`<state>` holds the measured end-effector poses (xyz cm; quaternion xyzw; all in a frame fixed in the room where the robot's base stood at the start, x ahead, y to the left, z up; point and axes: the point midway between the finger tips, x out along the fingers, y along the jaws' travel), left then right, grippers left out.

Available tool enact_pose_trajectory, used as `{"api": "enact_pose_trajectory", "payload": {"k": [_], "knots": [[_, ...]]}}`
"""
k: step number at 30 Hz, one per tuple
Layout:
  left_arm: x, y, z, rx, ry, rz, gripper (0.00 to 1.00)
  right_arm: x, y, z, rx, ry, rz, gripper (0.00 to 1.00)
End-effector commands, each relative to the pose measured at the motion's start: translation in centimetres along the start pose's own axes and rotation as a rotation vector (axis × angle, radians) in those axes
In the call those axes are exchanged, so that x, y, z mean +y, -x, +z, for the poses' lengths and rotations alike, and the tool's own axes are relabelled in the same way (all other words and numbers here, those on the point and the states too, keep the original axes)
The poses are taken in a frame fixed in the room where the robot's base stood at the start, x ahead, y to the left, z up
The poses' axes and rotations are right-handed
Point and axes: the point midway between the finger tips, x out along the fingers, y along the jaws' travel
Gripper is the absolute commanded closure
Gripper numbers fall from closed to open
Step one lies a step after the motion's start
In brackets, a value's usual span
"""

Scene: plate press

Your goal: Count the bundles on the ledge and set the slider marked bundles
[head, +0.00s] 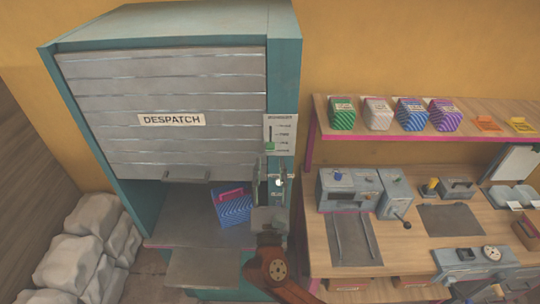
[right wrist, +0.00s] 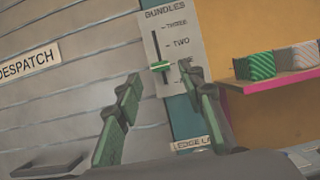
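The slider marked BUNDLES is on a pale panel (head: 290,124) at the right of the DESPATCH cabinet's front. Its green knob (head: 270,147) sits low on the track. In the right wrist view the knob (right wrist: 159,66) is below the TWO mark; the lower marks are partly hidden by a finger. A blue striped bundle (head: 236,211) with a pink handle-like top stands on the cabinet ledge (head: 165,232) under the part-raised shutter. My right gripper (head: 271,180) is open and empty, below the slider; its fingers (right wrist: 165,85) stand apart in the wrist view. My left gripper is not visible.
A wall shelf (head: 475,142) at the right holds green, white, blue and purple striped bundles and small trays. Below it a wooden bench (head: 400,235) carries grey machines. Grey sacks (head: 75,262) lie left of the cabinet. The shutter (head: 165,90) covers the upper opening.

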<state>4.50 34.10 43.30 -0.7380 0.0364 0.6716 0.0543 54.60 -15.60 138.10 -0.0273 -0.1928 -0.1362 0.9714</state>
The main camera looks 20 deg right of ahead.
Motion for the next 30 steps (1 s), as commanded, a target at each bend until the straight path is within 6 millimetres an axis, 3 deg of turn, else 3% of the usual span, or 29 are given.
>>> {"api": "enact_pose_trajectory", "payload": {"k": [6,12,30], "knots": [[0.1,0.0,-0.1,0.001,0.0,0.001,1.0,0.0,4.4,-0.1,0.003,-0.001,0.0,0.64],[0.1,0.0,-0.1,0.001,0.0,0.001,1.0,0.0,6.6,-0.1,0.001,-0.001,0.0,0.64],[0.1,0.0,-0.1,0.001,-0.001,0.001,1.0,0.0,7.0,0.0,0.0,-0.001,0.0,0.64]]}}
